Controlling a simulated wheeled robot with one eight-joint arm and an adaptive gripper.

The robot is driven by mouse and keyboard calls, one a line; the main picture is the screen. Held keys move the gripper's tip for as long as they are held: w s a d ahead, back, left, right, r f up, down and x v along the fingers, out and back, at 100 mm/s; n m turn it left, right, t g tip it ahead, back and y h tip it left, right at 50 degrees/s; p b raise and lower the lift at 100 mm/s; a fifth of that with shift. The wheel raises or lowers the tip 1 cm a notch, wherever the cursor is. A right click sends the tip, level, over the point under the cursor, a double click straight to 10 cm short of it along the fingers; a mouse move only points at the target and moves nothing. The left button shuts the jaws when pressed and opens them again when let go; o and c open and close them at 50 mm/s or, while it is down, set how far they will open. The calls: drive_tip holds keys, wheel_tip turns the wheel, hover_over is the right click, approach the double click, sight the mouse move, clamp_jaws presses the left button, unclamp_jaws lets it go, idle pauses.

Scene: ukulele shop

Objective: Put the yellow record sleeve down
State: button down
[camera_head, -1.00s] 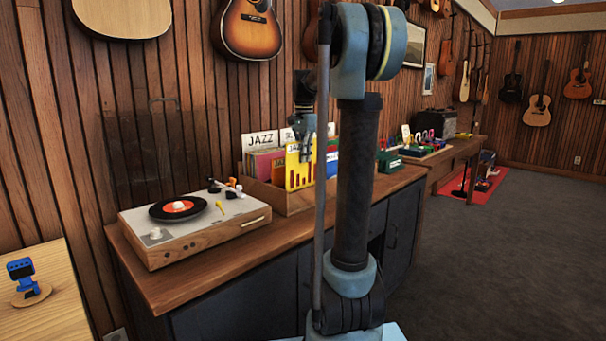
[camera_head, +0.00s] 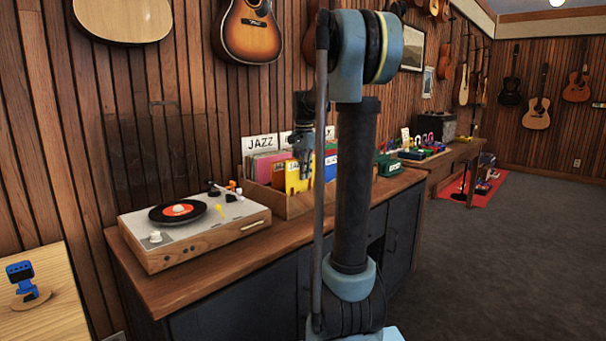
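The yellow record sleeve (camera_head: 292,178) stands upright among other sleeves in the wooden record crate (camera_head: 284,206) on the sideboard. Its lower part is hidden behind the crate's front wall. My gripper (camera_head: 304,174) points down at the sleeve's top edge, and its fingertips overlap the sleeve in the picture. The fingers are small and dark here, so I cannot tell whether they still grip the sleeve or are apart from it. My arm hides the right part of the crate.
A record player (camera_head: 195,228) with a black record sits left of the crate on the wooden sideboard (camera_head: 180,287). A JAZZ divider card (camera_head: 260,145) stands behind pink and red sleeves. Green items (camera_head: 388,165) lie to the right. Guitars hang on the wall above.

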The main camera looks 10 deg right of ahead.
drive_tip(key=shift+f, duration=0.3)
drive_tip(key=c, duration=1.8)
unclamp_jaws()
drive_tip(key=shift+r, duration=0.15)
wheel_tip(320, 180, up, 13)
drive_tip(key=shift+f, duration=0.1)
drive_tip(key=s+f+n+t, duration=0.2)
drive_tip(key=s+f+n, duration=0.9)
drive_tip(key=s+f, duration=2.1)
drive_tip(key=s, duration=0.2)
drive_tip(key=shift+s, duration=0.4)
